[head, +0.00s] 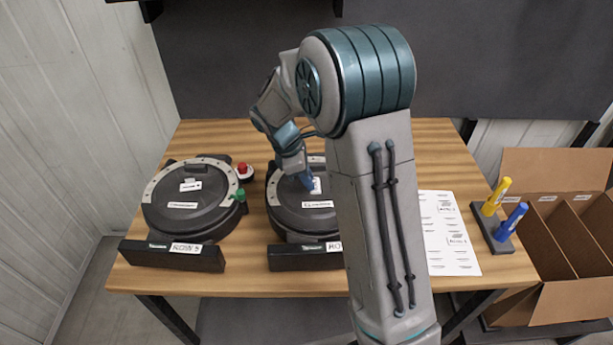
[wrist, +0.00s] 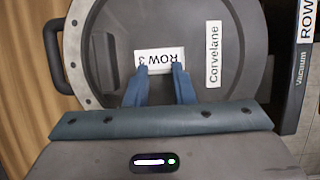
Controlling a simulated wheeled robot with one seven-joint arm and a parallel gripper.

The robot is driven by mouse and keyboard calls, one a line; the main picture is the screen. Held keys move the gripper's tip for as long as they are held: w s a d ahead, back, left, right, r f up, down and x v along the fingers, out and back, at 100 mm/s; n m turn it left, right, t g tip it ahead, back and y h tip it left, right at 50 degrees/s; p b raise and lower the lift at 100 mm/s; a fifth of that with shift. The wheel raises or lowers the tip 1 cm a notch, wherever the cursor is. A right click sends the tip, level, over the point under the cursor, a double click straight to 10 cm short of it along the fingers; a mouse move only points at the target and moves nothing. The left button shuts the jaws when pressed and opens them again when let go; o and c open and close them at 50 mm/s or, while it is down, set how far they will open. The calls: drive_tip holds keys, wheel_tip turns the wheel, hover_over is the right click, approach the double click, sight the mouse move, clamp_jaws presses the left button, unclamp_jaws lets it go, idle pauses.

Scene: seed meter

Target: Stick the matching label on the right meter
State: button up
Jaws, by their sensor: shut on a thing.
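Two round dark seed meters with grey rims stand on the wooden table: a left meter (head: 165,222) and a right meter (head: 290,222), partly hidden by my arm. My gripper (head: 308,184) is over the right meter's lid. In the wrist view my gripper (wrist: 158,82) is shut on a white label (wrist: 160,58) reading "ROW 3", close over the lid (wrist: 195,30); I cannot tell whether the label touches it. A "Corvelane" label (wrist: 213,55) is beside it. The plate in front of the right meter (wrist: 290,75) starts "ROW"; its number is cut off.
The left meter's front plate (head: 140,252) seems to read "ROW 5". A label sheet (head: 450,235) lies right of my arm. A yellow marker (head: 496,196) and blue marker (head: 511,222) stand in a holder. An open divided cardboard box (head: 560,300) is at the far right.

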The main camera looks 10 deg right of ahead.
drive_tip(key=shift+f, duration=0.1)
drive_tip(key=o, duration=0.9)
drive_tip(key=shift+c, duration=0.2)
wheel_tip(320, 180, up, 7)
drive_tip(key=p, duration=0.5)
drive_tip(key=shift+p, duration=0.3)
